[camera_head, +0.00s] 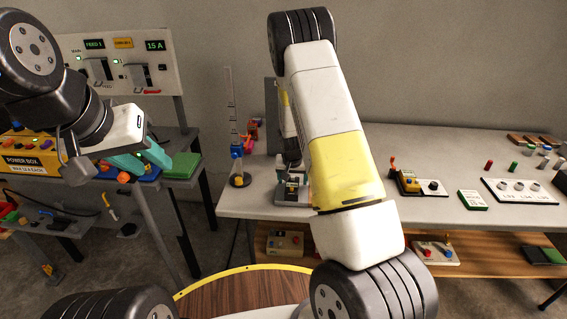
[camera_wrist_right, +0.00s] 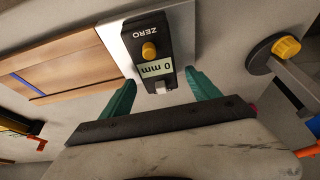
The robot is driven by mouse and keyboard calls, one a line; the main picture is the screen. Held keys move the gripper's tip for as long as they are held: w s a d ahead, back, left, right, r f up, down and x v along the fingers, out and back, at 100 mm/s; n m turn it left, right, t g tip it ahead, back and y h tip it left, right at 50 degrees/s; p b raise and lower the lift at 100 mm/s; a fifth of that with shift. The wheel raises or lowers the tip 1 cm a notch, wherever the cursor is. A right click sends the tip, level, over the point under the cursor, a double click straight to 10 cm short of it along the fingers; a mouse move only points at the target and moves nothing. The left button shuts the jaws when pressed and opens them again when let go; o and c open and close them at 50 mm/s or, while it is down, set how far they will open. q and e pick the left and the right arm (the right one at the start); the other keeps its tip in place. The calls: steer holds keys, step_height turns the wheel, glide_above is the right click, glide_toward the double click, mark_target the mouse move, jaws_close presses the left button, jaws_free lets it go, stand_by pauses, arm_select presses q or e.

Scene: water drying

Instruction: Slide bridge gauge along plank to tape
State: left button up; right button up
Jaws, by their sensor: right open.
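In the right wrist view, the bridge gauge (camera_wrist_right: 154,62) has a black housing marked ZERO, a yellow button and a display reading 0 mm. It sits on a pale plate at the right end of the brown plank (camera_wrist_right: 72,62). A blue tape strip (camera_wrist_right: 22,86) crosses the plank further left. My right gripper (camera_wrist_right: 162,92) is open, its teal fingers on either side of the gauge's near end, with gaps visible. In the head view my right arm hides most of this area. My left gripper (camera_head: 143,158) has teal fingers over the left bench; its opening is unclear.
A tall clear cylinder (camera_head: 234,130) stands at the table's left end. A yellow device (camera_head: 410,184) and a white board (camera_head: 515,190) lie to the right. A power box (camera_head: 30,160) sits far left.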

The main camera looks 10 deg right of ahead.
steer(key=shift+w+f, duration=0.2)
steer(key=shift+f, duration=0.2)
jaws_close()
steer(key=shift+d, duration=0.15)
